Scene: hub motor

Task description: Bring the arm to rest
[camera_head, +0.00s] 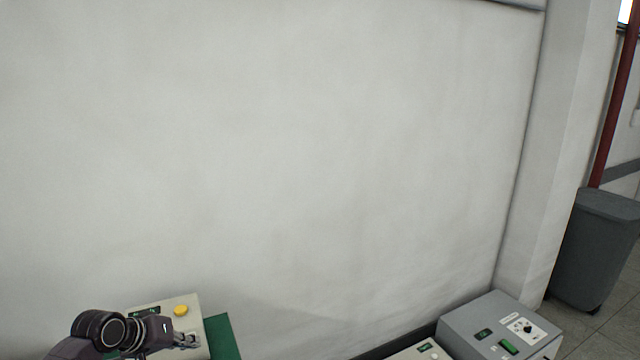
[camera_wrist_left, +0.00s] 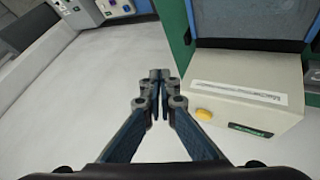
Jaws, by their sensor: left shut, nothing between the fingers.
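My left gripper (camera_head: 188,340) shows at the lower left of the head view, over the front part of a beige control box. In the left wrist view the left gripper (camera_wrist_left: 159,77) has its fingertips together with nothing between them. The beige box (camera_wrist_left: 250,95) lies to the right of the fingers there, apart from them, with a yellow button (camera_wrist_left: 204,114) and a small green display (camera_wrist_left: 250,131). My right gripper is not in view.
A grey control box (camera_head: 500,325) with a green switch and a dial stands at the lower right. A green panel (camera_head: 221,337) is beside the beige box. A pale wall (camera_head: 270,150) fills most of the head view. A grey bin (camera_head: 597,245) stands at the far right.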

